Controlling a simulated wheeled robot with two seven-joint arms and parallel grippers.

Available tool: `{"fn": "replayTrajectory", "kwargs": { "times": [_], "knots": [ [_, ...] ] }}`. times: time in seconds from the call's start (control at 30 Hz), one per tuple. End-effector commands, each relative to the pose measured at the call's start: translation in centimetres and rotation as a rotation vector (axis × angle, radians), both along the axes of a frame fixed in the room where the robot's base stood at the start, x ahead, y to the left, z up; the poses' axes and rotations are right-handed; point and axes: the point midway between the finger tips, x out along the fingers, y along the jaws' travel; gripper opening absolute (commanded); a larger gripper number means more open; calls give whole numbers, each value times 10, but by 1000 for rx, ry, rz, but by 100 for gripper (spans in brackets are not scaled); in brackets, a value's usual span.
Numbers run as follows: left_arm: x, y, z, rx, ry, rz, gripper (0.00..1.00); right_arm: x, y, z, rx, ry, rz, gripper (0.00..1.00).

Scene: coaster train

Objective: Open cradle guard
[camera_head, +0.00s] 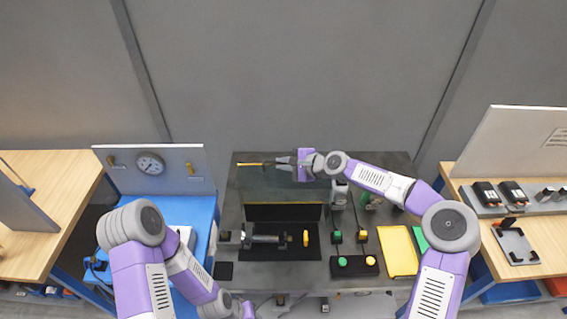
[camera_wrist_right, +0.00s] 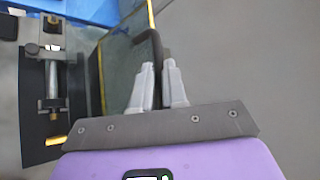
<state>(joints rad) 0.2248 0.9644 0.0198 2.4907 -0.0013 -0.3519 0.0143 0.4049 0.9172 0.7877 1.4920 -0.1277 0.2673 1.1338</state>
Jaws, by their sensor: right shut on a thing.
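The cradle guard (camera_head: 262,184) is a see-through panel with a yellow edge strip, standing raised at the back of the dark bench. It also shows in the right wrist view (camera_wrist_right: 120,65). My right gripper (camera_head: 277,163) is at the guard's upper edge. In the right wrist view its fingers (camera_wrist_right: 157,78) are shut on the guard's dark handle (camera_wrist_right: 150,47). Below and in front of the guard lies the cradle (camera_head: 265,239) with a metal shaft; it also shows in the right wrist view (camera_wrist_right: 54,78). My left arm is folded low at the left; its gripper does not show.
A button box (camera_head: 355,265) with green and yellow buttons and a yellow tray (camera_head: 397,250) sit right of the cradle. A blue bench with a gauge panel (camera_head: 150,164) stands left. A wooden bench with dark devices (camera_head: 486,194) stands right. A grey wall is behind.

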Motion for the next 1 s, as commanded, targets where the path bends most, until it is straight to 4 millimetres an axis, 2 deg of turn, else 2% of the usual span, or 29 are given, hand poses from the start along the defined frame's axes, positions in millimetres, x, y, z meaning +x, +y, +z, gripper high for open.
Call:
{"fn": "replayTrajectory", "kwargs": {
  "times": [0.07,0.1,0.27,0.6,1.0],
  "knots": [
    [0,0,0,0,0,0,36,1,0,2,4,-1,-3,0],
    [0,0,0,0,0,0,36,1,0,2,4,-1,-3,14],
    [0,0,0,0,0,0,36,0,0,1,3,-1,-2,38],
    [0,0,-1,0,0,0,36,-2,-3,2,1,-1,-2,38],
    [0,0,-17,0,0,0,36,-32,-45,28,1,-1,-5,38]
  ]
}}
